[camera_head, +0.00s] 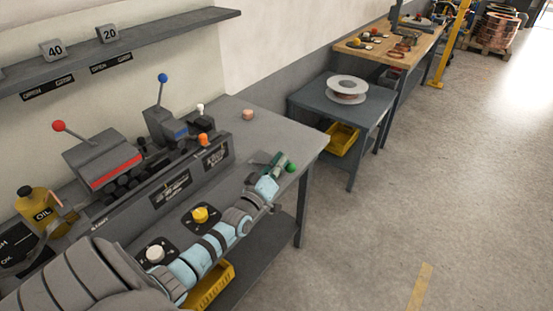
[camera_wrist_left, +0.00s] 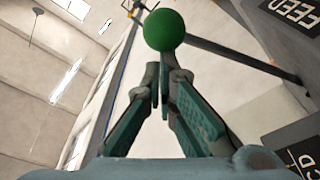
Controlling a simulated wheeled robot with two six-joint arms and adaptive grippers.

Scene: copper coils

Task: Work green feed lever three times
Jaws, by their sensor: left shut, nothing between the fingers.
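The green ball knob of the feed lever (camera_head: 291,167) is near the right front corner of the grey bench. My left gripper (camera_head: 279,162) is beside the knob, and its fingers are shut and empty. In the left wrist view the green knob (camera_wrist_left: 164,30) appears just beyond the closed fingertips (camera_wrist_left: 163,75). I cannot tell whether they touch it. My right gripper is not in view.
A red-knobbed lever (camera_head: 59,126) and a blue-knobbed lever (camera_head: 162,78) stand on machines at the bench's back. Yellow (camera_head: 200,214) and white (camera_head: 155,253) knobs lie near my left arm. A side table (camera_head: 310,97) holds a copper spool.

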